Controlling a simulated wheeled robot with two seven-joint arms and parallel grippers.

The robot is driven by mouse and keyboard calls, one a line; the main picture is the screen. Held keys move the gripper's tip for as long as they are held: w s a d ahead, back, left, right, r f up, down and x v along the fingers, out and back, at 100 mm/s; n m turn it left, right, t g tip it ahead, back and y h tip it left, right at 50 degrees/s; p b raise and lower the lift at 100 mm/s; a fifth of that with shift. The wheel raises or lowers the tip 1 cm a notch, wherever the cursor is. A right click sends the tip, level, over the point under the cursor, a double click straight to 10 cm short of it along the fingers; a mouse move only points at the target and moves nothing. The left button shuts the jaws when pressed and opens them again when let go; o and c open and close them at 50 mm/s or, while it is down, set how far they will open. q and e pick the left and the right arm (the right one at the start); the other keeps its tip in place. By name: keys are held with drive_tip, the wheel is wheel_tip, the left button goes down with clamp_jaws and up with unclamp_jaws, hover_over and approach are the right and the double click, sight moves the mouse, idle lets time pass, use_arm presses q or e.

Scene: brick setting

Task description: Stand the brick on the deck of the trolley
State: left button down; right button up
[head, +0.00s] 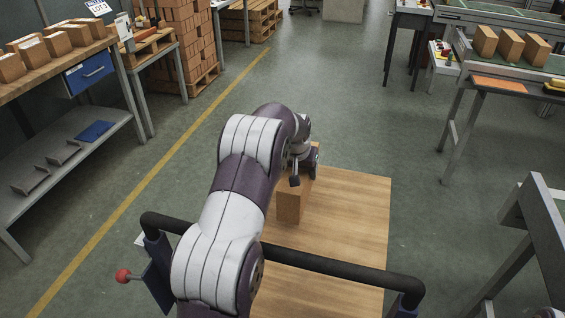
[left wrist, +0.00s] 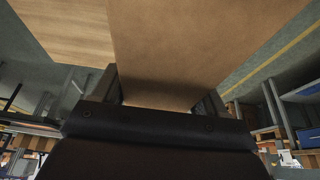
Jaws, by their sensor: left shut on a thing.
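The brick (head: 289,206) is a tan-brown block. In the head view it is upright at the left part of the trolley's wooden deck (head: 350,215). I cannot tell whether its base touches the deck. My left gripper (head: 300,176) is shut on the brick near its top, and my arm hides part of both. In the left wrist view the brick (left wrist: 200,45) fills the upper middle between the fingers (left wrist: 160,92), with the deck (left wrist: 70,25) beside it at upper left. My right gripper is in neither view.
The trolley's black handle bar (head: 325,264) crosses the near side of the deck. A workbench (head: 75,60) with several bricks stands at left. Another table (head: 498,84) is at right. The right part of the deck is clear.

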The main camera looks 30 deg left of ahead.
use_arm(q)
drive_tip(key=shift+w+d+f, duration=0.35)
drive_tip(key=shift+w+d, duration=0.1)
drive_tip(key=shift+d, duration=0.3)
drive_tip(key=shift+f, duration=2.05)
drive_tip(key=shift+f, duration=0.1)
drive_tip(key=shift+c, duration=0.2)
unclamp_jaws()
drive_tip(key=shift+s+f, duration=0.1)
drive_tip(key=shift+s, duration=0.05)
drive_tip(key=v, duration=1.2)
drive_tip(key=shift+s, duration=0.1)
